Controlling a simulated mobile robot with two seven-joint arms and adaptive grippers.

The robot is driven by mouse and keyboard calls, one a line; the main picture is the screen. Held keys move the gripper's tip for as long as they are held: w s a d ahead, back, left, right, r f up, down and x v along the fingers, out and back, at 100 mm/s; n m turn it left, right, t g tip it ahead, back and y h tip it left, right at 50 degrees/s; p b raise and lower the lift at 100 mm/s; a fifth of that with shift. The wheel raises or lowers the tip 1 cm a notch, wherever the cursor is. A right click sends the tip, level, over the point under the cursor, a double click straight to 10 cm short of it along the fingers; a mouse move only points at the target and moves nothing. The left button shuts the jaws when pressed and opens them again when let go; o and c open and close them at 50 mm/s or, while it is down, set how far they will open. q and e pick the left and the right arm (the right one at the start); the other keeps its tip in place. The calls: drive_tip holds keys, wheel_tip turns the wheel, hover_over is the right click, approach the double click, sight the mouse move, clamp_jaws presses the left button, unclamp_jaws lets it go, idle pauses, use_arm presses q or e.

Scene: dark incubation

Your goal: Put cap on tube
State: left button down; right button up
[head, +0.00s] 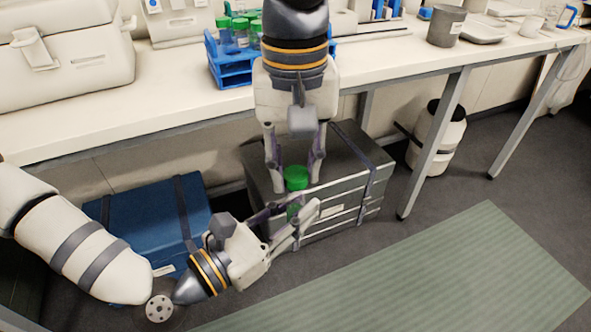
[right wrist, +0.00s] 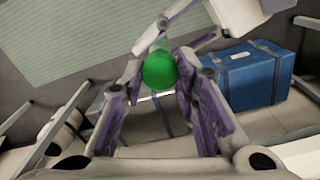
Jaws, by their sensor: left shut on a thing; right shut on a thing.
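My right gripper (head: 295,181) comes down from the top of the head view and is shut on a green cap (head: 296,173). The cap also shows in the right wrist view (right wrist: 159,70) between the purple-padded fingers. My left gripper (head: 291,213) is directly below and shut on a tube (head: 293,209), of which only a small greenish part shows between the fingers. The cap is right above the tube, roughly in line with it. The tube's rim is hidden, so I cannot tell whether cap and tube touch.
A blue rack (head: 233,73) with green-capped tubes stands on the white bench (head: 400,62), behind my right arm. A grey cup (head: 445,26) is farther right. Below are a dark case (head: 345,150) and a blue box (head: 150,215). Floor by the green mat (head: 450,275) is clear.

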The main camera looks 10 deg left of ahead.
sight(295, 174)
drive_tip(key=shift+f, duration=0.95)
drive_tip(key=shift+f, duration=0.55)
drive_tip(key=m, duration=0.5)
drive_tip(key=shift+m, duration=0.4)
drive_tip(key=m, duration=0.4)
drive_tip(key=shift+m, duration=0.3)
drive_tip(key=o, duration=0.7)
